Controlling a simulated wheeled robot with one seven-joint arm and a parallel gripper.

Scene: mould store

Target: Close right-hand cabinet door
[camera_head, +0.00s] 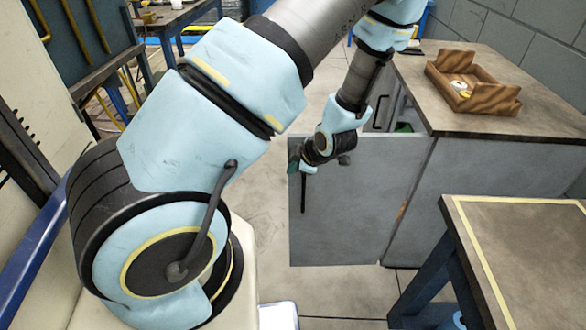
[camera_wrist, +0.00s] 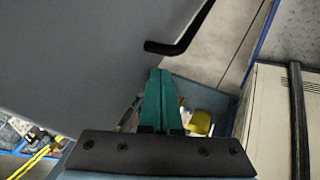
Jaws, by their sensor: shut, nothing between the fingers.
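The grey cabinet door (camera_head: 345,225) stands open, swung out from the cabinet (camera_head: 470,205), with its hinged side at the right. A dark bar handle (camera_head: 303,192) is upright near its free left edge. In the wrist view the door (camera_wrist: 75,60) fills the upper left, and the bent end of the handle (camera_wrist: 180,42) shows beyond my fingertips. My gripper (camera_head: 294,160) is at the top left corner of the door, above the handle. Its teal fingers (camera_wrist: 158,78) are shut and empty. I cannot tell whether they touch the door. The cabinet's inside is mostly hidden.
A wooden tray (camera_head: 475,88) with small items sits on the cabinet's brown top (camera_head: 470,122). A table with a yellow-edged top (camera_head: 530,235) stands at the lower right, near the door. Clear floor (camera_head: 262,215) lies left of the door.

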